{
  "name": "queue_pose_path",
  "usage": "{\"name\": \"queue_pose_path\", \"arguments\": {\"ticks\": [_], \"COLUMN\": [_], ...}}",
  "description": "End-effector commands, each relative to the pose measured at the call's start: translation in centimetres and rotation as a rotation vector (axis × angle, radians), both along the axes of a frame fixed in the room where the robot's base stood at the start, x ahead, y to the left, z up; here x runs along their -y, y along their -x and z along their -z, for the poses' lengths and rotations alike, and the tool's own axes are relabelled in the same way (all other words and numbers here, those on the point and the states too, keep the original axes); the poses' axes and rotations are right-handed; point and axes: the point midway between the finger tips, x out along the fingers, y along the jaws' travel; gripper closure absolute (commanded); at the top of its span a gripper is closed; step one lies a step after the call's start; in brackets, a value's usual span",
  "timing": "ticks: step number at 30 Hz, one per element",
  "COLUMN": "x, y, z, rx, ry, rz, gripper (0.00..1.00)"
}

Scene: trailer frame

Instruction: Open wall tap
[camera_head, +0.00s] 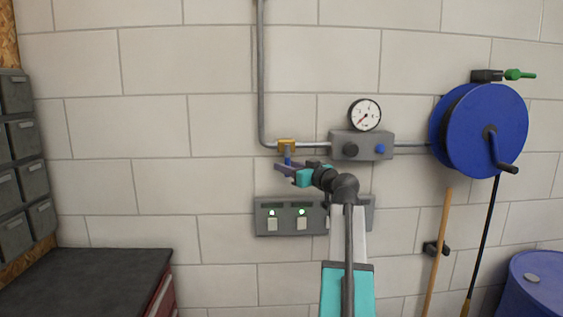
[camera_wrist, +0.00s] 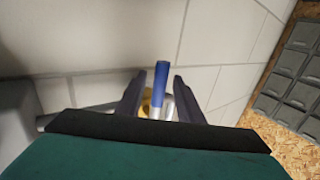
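The wall tap has a brass body (camera_head: 286,144) on the grey pipe and a blue lever (camera_head: 287,157) that hangs down from it. My gripper (camera_head: 281,172) is at the lever's lower end, just below the brass body. In the wrist view, the blue lever (camera_wrist: 161,80) stands between the two dark fingers of my gripper (camera_wrist: 159,76), with a gap on either side. The gripper is open. The brass body (camera_wrist: 147,103) shows partly behind the lever, low between the fingers.
A grey box with a pressure gauge (camera_head: 364,115) and knobs sits right of the tap. A switch panel (camera_head: 268,216) with green lights is below. A blue hose reel (camera_head: 482,128) hangs at right. A dark-topped cabinet (camera_head: 85,280) stands at lower left.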

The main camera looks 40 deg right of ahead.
Motion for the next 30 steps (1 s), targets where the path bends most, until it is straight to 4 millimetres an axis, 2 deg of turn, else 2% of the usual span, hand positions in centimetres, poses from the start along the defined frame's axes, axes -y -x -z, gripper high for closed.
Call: {"name": "queue_pose_path", "arguments": {"ticks": [3,9,21,23,27,30], "x": [0.3,0.5,0.5,0.4,0.5,0.5], "y": [-1.7,-3.4,-3.8,-3.8,-3.8,-3.8], "z": [-0.2,-0.1,0.0,0.0,0.0,0.0], "rx": [-0.001,0.000,0.000,0.000,0.000,0.000], "ry": [0.000,0.001,0.001,0.001,0.001,0.001], "rz": [0.000,0.001,0.001,0.001,0.001,0.001], "gripper": [0.66,0.66,0.66,0.75,0.98,1.00]}}
